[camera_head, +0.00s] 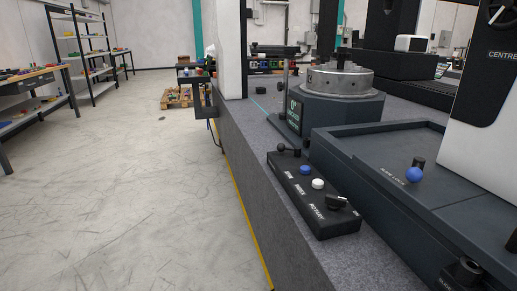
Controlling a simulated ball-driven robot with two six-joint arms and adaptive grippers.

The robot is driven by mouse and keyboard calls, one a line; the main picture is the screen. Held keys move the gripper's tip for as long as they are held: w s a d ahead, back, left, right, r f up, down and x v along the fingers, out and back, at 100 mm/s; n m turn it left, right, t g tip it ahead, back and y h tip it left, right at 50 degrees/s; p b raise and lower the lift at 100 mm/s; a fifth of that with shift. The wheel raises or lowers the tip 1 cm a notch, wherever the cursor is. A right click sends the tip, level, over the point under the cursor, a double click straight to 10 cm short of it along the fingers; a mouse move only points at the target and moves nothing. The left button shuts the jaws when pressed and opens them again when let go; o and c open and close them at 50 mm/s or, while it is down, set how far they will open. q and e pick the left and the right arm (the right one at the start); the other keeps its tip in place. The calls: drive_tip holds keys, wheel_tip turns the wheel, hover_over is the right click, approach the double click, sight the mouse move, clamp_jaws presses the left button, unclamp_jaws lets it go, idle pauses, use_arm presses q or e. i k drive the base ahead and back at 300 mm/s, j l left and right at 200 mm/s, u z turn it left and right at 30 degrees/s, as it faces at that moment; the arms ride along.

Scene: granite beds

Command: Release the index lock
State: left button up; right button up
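A black control box (272,172) lies on the granite ledge, with a blue button (305,170), a white button (318,184) and a black rotary switch (337,202). Its small white labels are hard to read; one seems to say INDEX. A small black lever with a ball end (283,148) stands at the box's far end. Behind it is a round metal rotary table (340,82) on a dark base, with a display (294,115) that seems to show zero degrees. I cannot tell which part is the index lock. Neither gripper is in view.
A blue ball knob (414,174) stands on the dark slide at right, beside a label. A white machine housing (490,125) blocks the right side. The floor (120,190) left of the granite bed (240,165) is clear. Shelves (85,60) stand far left.

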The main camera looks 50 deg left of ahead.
sight(280, 147)
drive_tip(key=k+j+u, duration=0.1)
drive_tip(key=u, duration=0.25)
drive_tip(key=j+u, duration=0.1)
drive_tip(key=u, duration=0.3)
drive_tip(key=k+j+u, duration=0.1)
drive_tip(key=u, duration=0.25)
drive_tip(key=i+j+u, duration=0.1)
drive_tip(key=i+j, duration=0.4)
drive_tip(key=i+j+u, duration=0.15)
drive_tip(key=i+j, duration=0.35)
drive_tip(key=i, duration=0.25)
